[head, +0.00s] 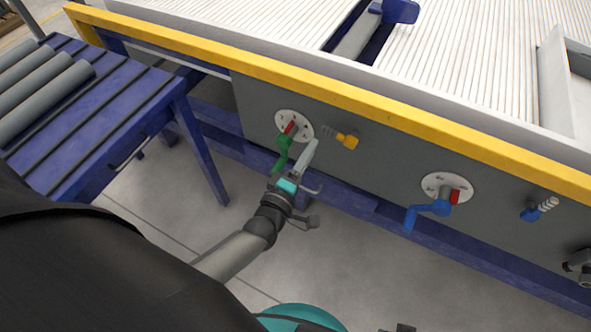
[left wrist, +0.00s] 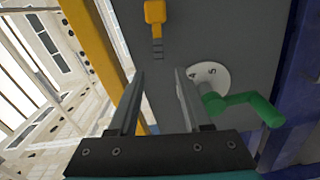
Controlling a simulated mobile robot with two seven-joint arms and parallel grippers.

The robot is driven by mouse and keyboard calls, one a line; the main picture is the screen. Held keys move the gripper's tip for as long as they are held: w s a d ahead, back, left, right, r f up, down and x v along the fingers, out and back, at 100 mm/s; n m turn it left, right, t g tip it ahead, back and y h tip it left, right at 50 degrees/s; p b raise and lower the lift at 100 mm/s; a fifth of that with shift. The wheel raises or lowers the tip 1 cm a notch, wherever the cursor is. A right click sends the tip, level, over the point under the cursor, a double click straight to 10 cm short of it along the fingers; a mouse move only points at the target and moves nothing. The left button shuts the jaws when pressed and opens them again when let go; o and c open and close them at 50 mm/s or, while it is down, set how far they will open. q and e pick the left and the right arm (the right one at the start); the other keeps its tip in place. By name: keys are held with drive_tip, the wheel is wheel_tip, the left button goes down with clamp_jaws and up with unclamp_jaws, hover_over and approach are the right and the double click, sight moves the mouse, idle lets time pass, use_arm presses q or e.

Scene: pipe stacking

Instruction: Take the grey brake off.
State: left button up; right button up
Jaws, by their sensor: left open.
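A dark grey fitting (head: 578,266) is cut off by the right edge of the head view; I cannot tell whether it is the grey brake. My left gripper (head: 308,158) is open and empty in front of the grey panel, close beside the green crank handle (head: 281,154). In the left wrist view, the open fingers (left wrist: 160,74) point at the panel. The green crank (left wrist: 245,104) is just right of them, and a yellow knob (left wrist: 155,14) on a spring lies beyond them.
The yellow knob (head: 348,141), a blue crank (head: 428,211) and a blue knob (head: 532,214) stick out of the panel. A yellow rail (head: 400,115) runs above. A blue rack (head: 100,140) with grey pipes (head: 50,93) stands left. The floor before the panel is clear.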

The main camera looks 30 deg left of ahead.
use_arm(q)
drive_tip(key=s+p, duration=0.1)
drive_tip(key=s, duration=0.5)
drive_tip(key=shift+s, duration=0.15)
use_arm(e)
drive_tip(key=shift+s+d+f, duration=0.75)
drive_tip(key=shift+s+f, duration=0.15)
drive_tip(key=shift+f, duration=0.15)
use_arm(q)
drive_tip(key=shift+a, duration=0.1)
